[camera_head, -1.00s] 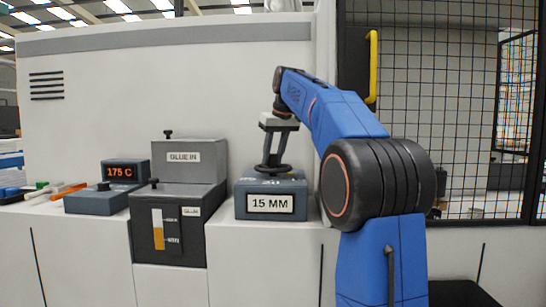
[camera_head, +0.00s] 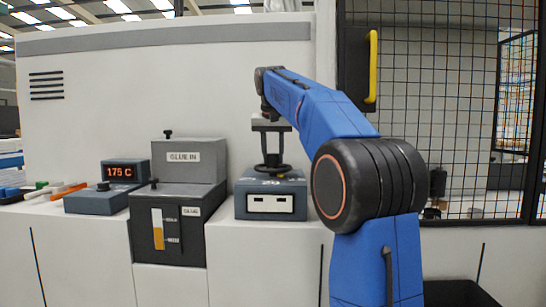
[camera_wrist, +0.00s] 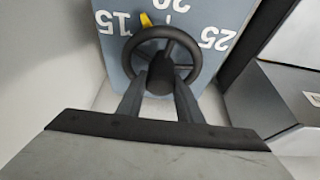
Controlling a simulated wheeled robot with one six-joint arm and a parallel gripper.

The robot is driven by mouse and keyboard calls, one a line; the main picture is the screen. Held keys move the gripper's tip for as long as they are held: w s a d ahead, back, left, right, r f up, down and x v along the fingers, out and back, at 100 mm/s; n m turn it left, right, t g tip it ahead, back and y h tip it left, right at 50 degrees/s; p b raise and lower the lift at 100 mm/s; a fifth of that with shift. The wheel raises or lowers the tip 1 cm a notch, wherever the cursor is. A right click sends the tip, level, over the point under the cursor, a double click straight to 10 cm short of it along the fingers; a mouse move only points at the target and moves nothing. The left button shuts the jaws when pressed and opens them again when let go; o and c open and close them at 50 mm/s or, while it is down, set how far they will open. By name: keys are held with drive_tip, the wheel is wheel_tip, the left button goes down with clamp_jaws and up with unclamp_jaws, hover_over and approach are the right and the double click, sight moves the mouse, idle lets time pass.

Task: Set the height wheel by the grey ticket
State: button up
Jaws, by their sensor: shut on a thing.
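The black height wheel (camera_wrist: 187,38) sits on top of a blue-grey box (camera_head: 243,207), and it also shows in the head view (camera_head: 258,169). My gripper (camera_head: 271,158) comes down from above and is shut on the wheel's hub; its two fingers also show in the wrist view (camera_wrist: 160,82). A yellow pointer (camera_wrist: 146,19) at the wheel's rim lies between the 15 and 20 marks on the scale. I see no grey ticket in either view.
Left of the box stands the grey glue unit (camera_head: 187,175) with a level window. Further left is a 175 C display (camera_head: 124,171) and several coloured pieces (camera_head: 60,187). A wire-mesh fence (camera_head: 450,120) with a yellow handle (camera_head: 372,65) stands at the right.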

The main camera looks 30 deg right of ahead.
drive_tip(key=m, duration=0.2)
drive_tip(key=m+g+h, duration=0.1)
drive_tip(key=m, duration=0.1)
drive_tip(key=shift+m+g, duration=0.3)
drive_tip(key=shift+m, duration=0.1)
idle(0.5)
drive_tip(key=o, duration=1)
drive_tip(key=shift+o, duration=0.2)
